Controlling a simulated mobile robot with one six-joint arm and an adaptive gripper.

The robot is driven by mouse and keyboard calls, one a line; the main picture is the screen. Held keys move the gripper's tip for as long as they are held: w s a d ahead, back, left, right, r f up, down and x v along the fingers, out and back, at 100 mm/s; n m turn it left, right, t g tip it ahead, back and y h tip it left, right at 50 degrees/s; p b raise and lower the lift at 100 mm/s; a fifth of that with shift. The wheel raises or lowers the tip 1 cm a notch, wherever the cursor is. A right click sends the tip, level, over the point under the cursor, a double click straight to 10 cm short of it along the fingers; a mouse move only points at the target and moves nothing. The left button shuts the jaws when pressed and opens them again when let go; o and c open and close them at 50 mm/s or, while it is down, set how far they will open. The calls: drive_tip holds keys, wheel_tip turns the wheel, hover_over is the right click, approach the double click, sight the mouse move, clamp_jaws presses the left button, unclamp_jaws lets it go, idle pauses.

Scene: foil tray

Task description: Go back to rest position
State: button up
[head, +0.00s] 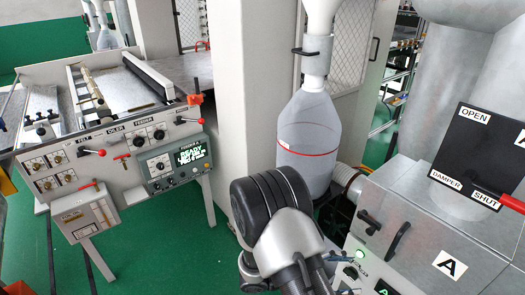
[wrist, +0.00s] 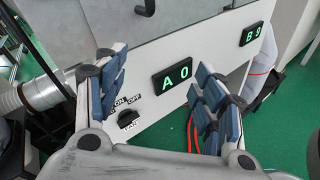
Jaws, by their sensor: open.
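My gripper (wrist: 157,82) shows in the wrist view with its two blue-padded fingers spread wide apart. Nothing is between the fingers. Beyond them is the pale front of a machine (wrist: 148,105) with a lit display reading A0 (wrist: 173,77) and a black fan knob (wrist: 128,118) marked ON and OFF. In the head view my arm rises from the bottom middle, and the gripper itself cannot be made out there.
In the head view, the grey machine (head: 432,226) stands at the right, with a damper sign (head: 487,145). A bottle-shaped collector (head: 309,145) hangs behind my arm. A control panel (head: 120,150) stands at the left. Green floor (head: 165,245) is open between.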

drive_tip(key=s+d+r+m+g+y, duration=0.1)
drive_tip(key=s+r+m+g+y, duration=0.4)
drive_tip(key=r, duration=0.4)
drive_tip(key=s+a+r+m+t+y, duration=0.8)
drive_tip(key=s+r, duration=0.4)
drive_tip(key=r, duration=0.2)
drive_tip(key=a+m+y, duration=0.1)
drive_tip(key=m+y, duration=0.1)
drive_tip(key=shift+s+y, duration=0.3)
drive_tip(key=shift+y, duration=0.1)
idle(2.8)
